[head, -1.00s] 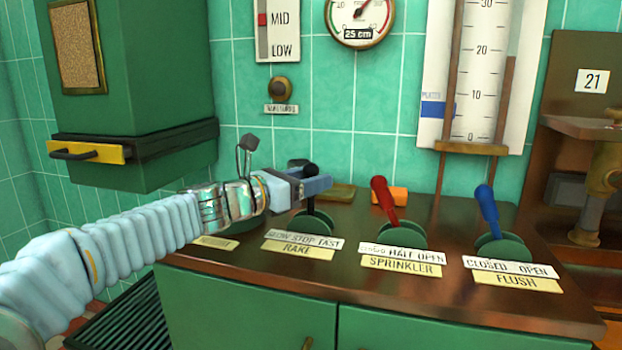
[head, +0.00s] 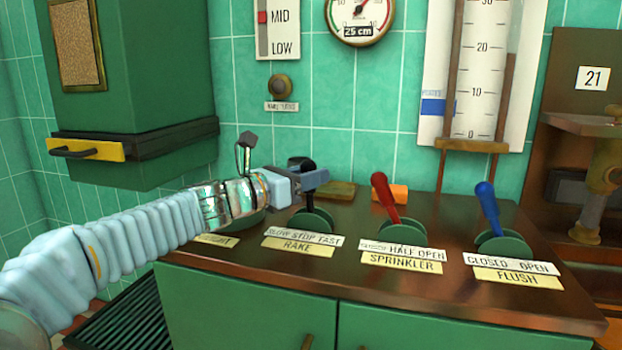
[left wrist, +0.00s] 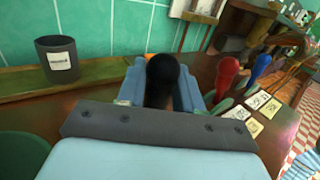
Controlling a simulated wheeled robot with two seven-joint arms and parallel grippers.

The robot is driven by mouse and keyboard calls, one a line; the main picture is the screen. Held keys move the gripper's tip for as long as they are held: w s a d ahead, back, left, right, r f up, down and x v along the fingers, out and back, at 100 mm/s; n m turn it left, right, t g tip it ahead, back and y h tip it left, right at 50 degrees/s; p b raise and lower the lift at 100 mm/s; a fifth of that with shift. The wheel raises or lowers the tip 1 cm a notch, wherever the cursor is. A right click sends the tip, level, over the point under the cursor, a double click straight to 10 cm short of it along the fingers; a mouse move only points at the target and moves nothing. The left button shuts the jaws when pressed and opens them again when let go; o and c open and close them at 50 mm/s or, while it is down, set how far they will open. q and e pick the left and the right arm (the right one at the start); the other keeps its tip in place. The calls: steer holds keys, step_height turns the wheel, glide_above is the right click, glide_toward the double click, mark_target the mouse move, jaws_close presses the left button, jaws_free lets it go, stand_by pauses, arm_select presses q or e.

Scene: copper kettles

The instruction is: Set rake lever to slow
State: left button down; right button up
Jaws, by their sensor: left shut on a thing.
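The rake lever (head: 302,163) has a black knob and rises from a green round base (head: 312,220) on the brown console. It leans slightly left, toward the "SLOW" end of its "SLOW STOP FAST" plate (head: 304,237), with a yellow "RAKE" label below. My left gripper (head: 308,182) is shut on the lever just below the knob. In the left wrist view the black knob (left wrist: 165,72) sits between the two blue fingers (left wrist: 165,95). The lower shaft is partly hidden by the fingers.
A red sprinkler lever (head: 383,195) and a blue flush lever (head: 488,207) stand to the right. An orange block (head: 390,195) lies behind the red lever. A green cabinet (head: 140,90) hangs at left. A dark cup (left wrist: 60,65) stands left in the wrist view.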

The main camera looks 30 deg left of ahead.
arm_select(q)
steer(key=a+n+b, duration=0.1)
steer(key=a+f+n+t+b, duration=0.1)
steer(key=b, duration=0.1)
steer(key=s+a+n+t+b, duration=0.1)
steer(key=b, duration=0.1)
steer(key=shift+a+f+n, duration=0.2)
steer(key=shift+f+n, duration=0.1)
steer(key=shift+n, duration=0.1)
steer(key=shift+a+r+n+t+b, duration=0.1)
steer(key=shift+a+n+t+b, duration=0.2)
steer(key=shift+a+n+b, duration=0.15)
steer(key=shift+r, duration=0.1)
arm_select(e)
step_height(320, 180, down, 7)
steer(key=d, duration=0.2)
steer(key=shift+w+r, duration=0.15)
steer(key=shift+w, duration=0.25)
arm_select(q)
steer(key=c, duration=0.9)
jaws_free()
steer(key=shift+o, duration=0.2)
steer(key=v, duration=0.7)
steer(key=shift+s, duration=0.25)
arm_select(e)
steer(key=shift+s+f, duration=0.1)
steer(key=shift+f, duration=0.1)
